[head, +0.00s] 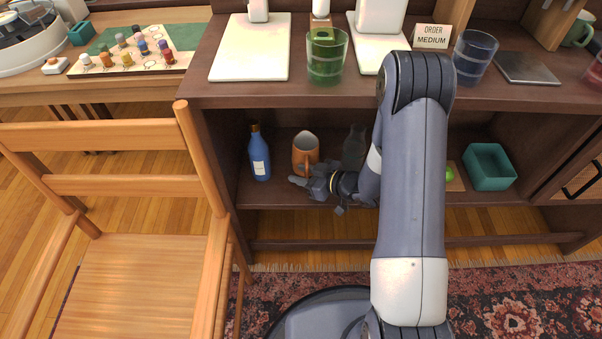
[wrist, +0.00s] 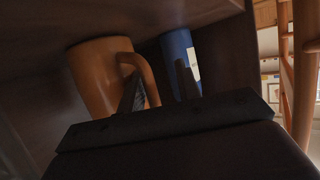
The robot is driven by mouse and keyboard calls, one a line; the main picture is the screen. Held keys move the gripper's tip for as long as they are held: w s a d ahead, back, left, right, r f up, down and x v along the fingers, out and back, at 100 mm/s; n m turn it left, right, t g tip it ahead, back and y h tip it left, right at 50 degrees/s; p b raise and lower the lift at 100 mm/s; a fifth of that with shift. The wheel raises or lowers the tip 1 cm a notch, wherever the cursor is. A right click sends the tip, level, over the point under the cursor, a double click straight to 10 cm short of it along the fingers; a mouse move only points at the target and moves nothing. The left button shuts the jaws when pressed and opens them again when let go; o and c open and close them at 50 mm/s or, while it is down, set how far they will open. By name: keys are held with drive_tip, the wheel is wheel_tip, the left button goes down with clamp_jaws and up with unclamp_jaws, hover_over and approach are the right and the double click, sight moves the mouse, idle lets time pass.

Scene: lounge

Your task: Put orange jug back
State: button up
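The orange jug (head: 305,152) stands upright on the shelf under the counter, its handle facing me. It also shows in the wrist view (wrist: 92,80), with its handle (wrist: 150,78) toward my fingers. My gripper (head: 298,183) is in the shelf space, just in front of the jug and low down. In the wrist view, the fingers of my gripper (wrist: 160,90) stand apart. One finger overlaps the handle loop and the other is to its right, with the handle's outer part between them. I cannot tell whether either finger touches it.
A blue bottle (head: 259,154) stands left of the jug, and a dark glass bottle (head: 353,150) stands to its right, close to my arm. A teal box (head: 488,167) is farther right. The counter (head: 210,90) overhangs the shelf. A wooden chair (head: 135,260) stands at left.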

drive_tip(key=p+v, duration=0.3)
drive_tip(key=v, duration=0.8)
drive_tip(key=shift+s+d, duration=0.15)
drive_tip(key=shift+d, duration=0.15)
drive_tip(key=shift+r, duration=0.15)
